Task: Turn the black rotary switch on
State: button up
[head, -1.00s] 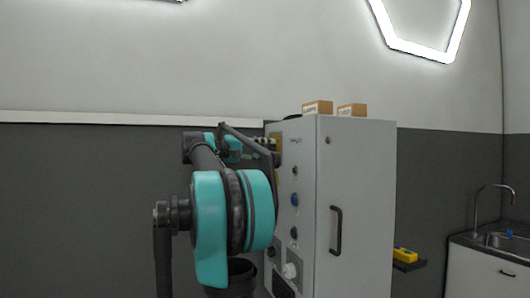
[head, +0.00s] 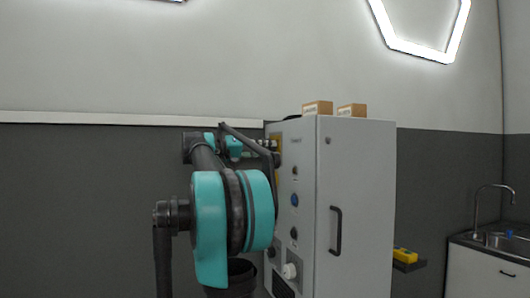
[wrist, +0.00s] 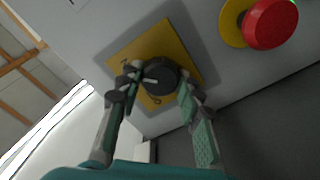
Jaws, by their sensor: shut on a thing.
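The black rotary switch (wrist: 161,77) sits on a yellow square plate (wrist: 185,42) on the grey cabinet panel, in the wrist view. A pale pointer mark shows on the knob. My gripper (wrist: 158,84) has one finger on each side of the knob and is shut on it. In the head view the yellow plate (head: 276,143) shows at the upper left side of the cabinet, with my gripper (head: 268,144) at it. The knob itself is hidden there.
A red mushroom button (wrist: 270,23) on a yellow ring is near the switch. The grey cabinet (head: 357,200) carries several other knobs and a black door handle (head: 336,231). Two small boxes (head: 318,107) lie on top. A sink (head: 500,241) stands at the right.

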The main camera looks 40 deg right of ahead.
jog(key=shift+f, duration=0.2)
jog(key=o, duration=1.2)
jog(key=shift+w+r, duration=0.1)
jog(key=shift+c, duration=0.2)
jog(key=v, duration=1.2)
jog(key=shift+w, duration=0.1)
